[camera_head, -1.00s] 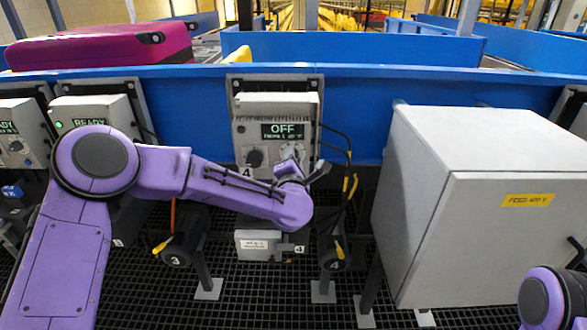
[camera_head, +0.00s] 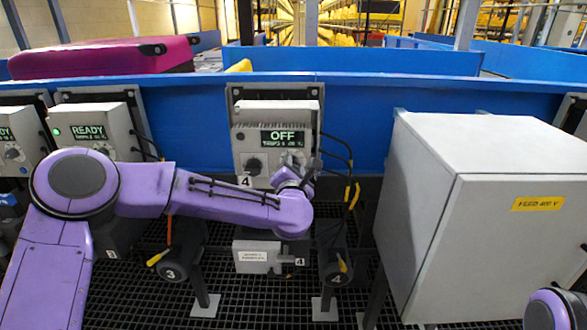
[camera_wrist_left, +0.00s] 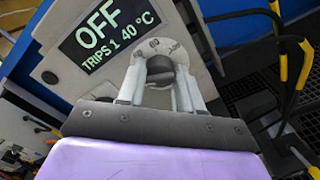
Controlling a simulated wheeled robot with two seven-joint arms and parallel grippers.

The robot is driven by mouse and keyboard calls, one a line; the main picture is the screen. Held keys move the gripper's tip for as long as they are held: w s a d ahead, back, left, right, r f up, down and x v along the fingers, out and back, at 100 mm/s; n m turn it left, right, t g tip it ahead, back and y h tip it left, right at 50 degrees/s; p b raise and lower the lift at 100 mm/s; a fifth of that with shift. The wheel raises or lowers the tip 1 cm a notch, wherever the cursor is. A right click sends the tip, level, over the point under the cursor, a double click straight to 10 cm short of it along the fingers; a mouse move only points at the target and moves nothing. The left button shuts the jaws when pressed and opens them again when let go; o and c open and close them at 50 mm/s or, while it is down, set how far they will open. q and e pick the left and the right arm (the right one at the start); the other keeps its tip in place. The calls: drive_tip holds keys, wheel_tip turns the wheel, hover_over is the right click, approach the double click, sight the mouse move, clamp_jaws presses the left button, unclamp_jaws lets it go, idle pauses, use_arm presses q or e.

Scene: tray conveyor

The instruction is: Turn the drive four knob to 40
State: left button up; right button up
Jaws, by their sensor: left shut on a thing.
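The drive four control box (camera_head: 278,112) is grey, with a green display (camera_head: 282,138) and a label 4. The display in the wrist view (camera_wrist_left: 103,33) reads OFF, TRIPS 1 40 °C. A dark knob (camera_wrist_left: 160,68) sits on a pale numbered dial (camera_wrist_left: 180,50) right of the display. My left gripper (camera_wrist_left: 160,80) is shut on this knob, one finger on each side. In the head view the left gripper (camera_head: 296,168) hides most of the dial. My right gripper is out of view.
A large grey cabinet (camera_head: 490,160) marked 400 V stands to the right. Black and yellow cables (camera_head: 350,195) hang just right of the box. Motors (camera_head: 180,262) stand below. Box three (camera_head: 95,120) shows READY. A blue conveyor wall (camera_head: 400,85) runs behind.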

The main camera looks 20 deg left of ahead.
use_arm(q)
drive_tip(key=o, duration=1)
drive_tip(key=v, duration=1)
drive_tip(key=shift+s, duration=0.25)
drive_tip(key=shift+d, duration=0.15)
